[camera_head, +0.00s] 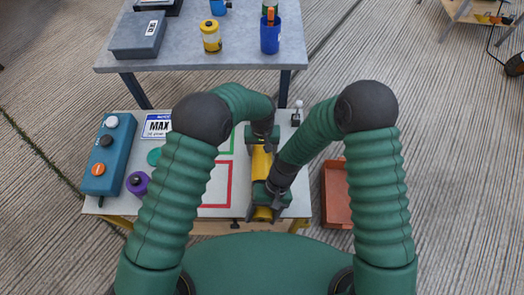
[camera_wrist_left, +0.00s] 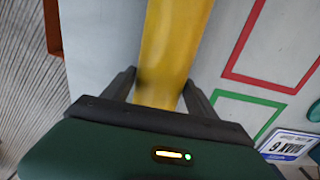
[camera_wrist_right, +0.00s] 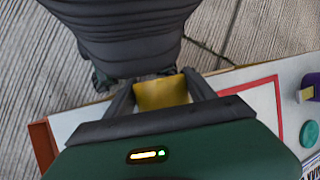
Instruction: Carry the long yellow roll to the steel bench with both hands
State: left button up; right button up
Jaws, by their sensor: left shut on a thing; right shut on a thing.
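The long yellow roll (camera_head: 261,163) lies lengthwise over the right side of the near white-topped table, pointing away from me. My left gripper (camera_head: 262,140) is shut on its far part; in the left wrist view the roll (camera_wrist_left: 172,45) runs between the fingers. My right gripper (camera_head: 265,204) is shut on its near part; in the right wrist view the near end (camera_wrist_right: 160,94) sits between the fingers. Whether the roll touches the tabletop, I cannot tell. The grippers and right arm hide parts of it. The steel bench (camera_head: 180,63) stands beyond the near table.
The bench holds a grey case (camera_head: 138,36), a yellow canister (camera_head: 211,37) and a blue cup (camera_head: 270,37). The near table has a teal button box (camera_head: 108,155), a purple jar (camera_head: 138,183) and red and green outlines. A red-orange bin (camera_head: 337,195) stands right of it.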

aim_at(260, 216)
pick_arm(q)
grip_shut()
pick_arm(e)
grip_shut()
pick_arm(q)
jog(key=shift+r, duration=0.1)
pick_arm(e)
jog(key=shift+r, duration=0.1)
